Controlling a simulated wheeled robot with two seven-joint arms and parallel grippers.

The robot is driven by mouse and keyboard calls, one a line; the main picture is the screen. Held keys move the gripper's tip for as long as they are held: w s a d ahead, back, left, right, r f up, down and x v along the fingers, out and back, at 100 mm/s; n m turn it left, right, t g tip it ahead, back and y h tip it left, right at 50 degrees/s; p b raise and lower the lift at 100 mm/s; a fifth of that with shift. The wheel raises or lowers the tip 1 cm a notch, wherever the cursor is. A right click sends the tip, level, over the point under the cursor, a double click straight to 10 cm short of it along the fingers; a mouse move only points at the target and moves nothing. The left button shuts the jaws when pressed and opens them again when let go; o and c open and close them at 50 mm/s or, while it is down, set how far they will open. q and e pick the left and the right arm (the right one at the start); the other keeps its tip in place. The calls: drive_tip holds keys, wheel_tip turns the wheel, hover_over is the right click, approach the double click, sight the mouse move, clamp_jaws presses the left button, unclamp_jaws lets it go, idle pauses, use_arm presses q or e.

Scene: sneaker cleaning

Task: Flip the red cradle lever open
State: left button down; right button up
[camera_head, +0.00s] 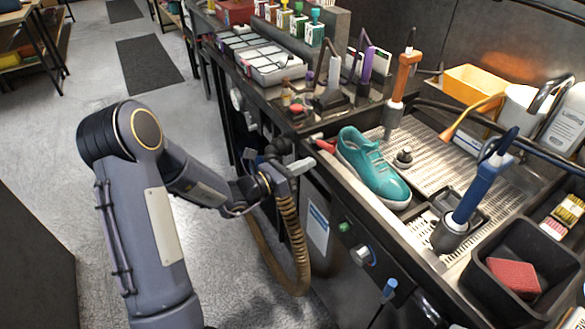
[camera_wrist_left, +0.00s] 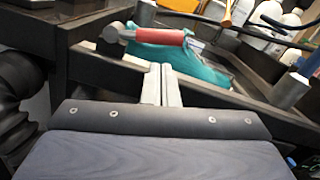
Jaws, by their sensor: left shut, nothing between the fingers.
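The red cradle lever (camera_head: 325,146) sticks out at the front left edge of the washing station, beside the heel of the teal sneaker (camera_head: 372,167). In the left wrist view the lever's red bar (camera_wrist_left: 155,37) lies roughly level across the picture, with the teal shoe (camera_wrist_left: 185,60) behind it. My left gripper (camera_head: 303,165) is shut and empty, just outside the station edge near the lever. In the left wrist view its fingertips (camera_wrist_left: 162,68) point at the bar from below; I cannot tell whether they touch it. My right gripper is not in view.
A perforated metal tray (camera_head: 455,165) lies around the shoe. A blue-handled tool (camera_head: 473,190) stands in a holder to the right, and an orange-handled tool (camera_head: 405,75) stands behind. A black bin (camera_head: 495,296) holds a red sponge (camera_head: 515,277). The floor at left is clear.

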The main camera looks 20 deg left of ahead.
use_arm(q)
drive_tip(key=shift+x, duration=1.95)
drive_tip(key=shift+r+p, duration=0.1)
drive_tip(key=shift+p, duration=0.2)
drive_tip(key=shift+r+n, duration=0.15)
drive_tip(key=shift+n, duration=0.15)
drive_tip(key=shift+r+n+p, duration=0.2)
drive_tip(key=shift+n+p, duration=0.2)
drive_tip(key=shift+p, duration=0.15)
drive_tip(key=w+a+r+n+p, duration=0.2)
drive_tip(key=r+n+p, duration=0.4)
drive_tip(key=n+p, duration=0.3)
drive_tip(key=shift+w+a+n+y+p, duration=0.3)
drive_tip(key=shift+w+a+y+p, duration=0.1)
drive_tip(key=shift+a+p, duration=0.35)
drive_tip(key=shift+a+r, duration=0.15)
